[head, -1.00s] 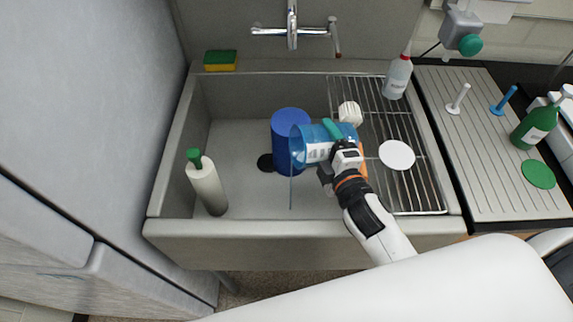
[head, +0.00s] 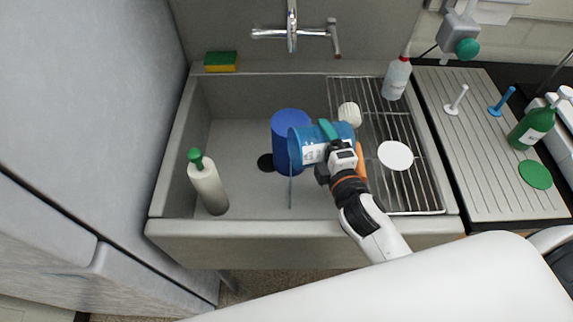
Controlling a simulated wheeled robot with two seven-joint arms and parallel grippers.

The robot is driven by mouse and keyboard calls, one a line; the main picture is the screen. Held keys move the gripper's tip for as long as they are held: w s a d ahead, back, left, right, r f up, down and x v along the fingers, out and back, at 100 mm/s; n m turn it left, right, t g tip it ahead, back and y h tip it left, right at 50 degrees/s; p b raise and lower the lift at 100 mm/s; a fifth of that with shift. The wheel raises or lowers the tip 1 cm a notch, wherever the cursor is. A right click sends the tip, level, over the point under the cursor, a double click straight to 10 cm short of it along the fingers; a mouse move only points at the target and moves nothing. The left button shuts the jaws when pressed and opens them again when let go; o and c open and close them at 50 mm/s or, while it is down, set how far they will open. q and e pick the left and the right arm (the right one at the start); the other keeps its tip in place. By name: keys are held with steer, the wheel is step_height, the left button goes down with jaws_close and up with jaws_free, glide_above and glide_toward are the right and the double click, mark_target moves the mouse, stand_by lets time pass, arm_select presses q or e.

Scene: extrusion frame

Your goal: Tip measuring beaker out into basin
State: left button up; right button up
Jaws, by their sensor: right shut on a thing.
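The measuring beaker (head: 308,153) is clear blue with a white label and is tilted on its side, its mouth to the left. My right gripper (head: 334,150) is shut on it and holds it over the basin. A thin blue stream (head: 291,190) falls from its mouth toward the basin floor. The grey basin (head: 250,208) is deep, with a dark drain (head: 266,163) in its floor. How much liquid is left in the beaker cannot be told. My left gripper is out of view.
A dark blue cylinder (head: 287,125) stands in the basin behind the beaker. A white bottle with a green top (head: 207,187) stands at the basin's left. A wire rack (head: 420,180) covers its right part, with a white disc (head: 395,156) and wash bottle (head: 397,76). A tap (head: 292,32) is behind.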

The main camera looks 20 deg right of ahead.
steer(key=shift+a+r+n+p, duration=0.15)
steer(key=shift+r+n+p, duration=0.2)
steer(key=shift+n+p, duration=0.2)
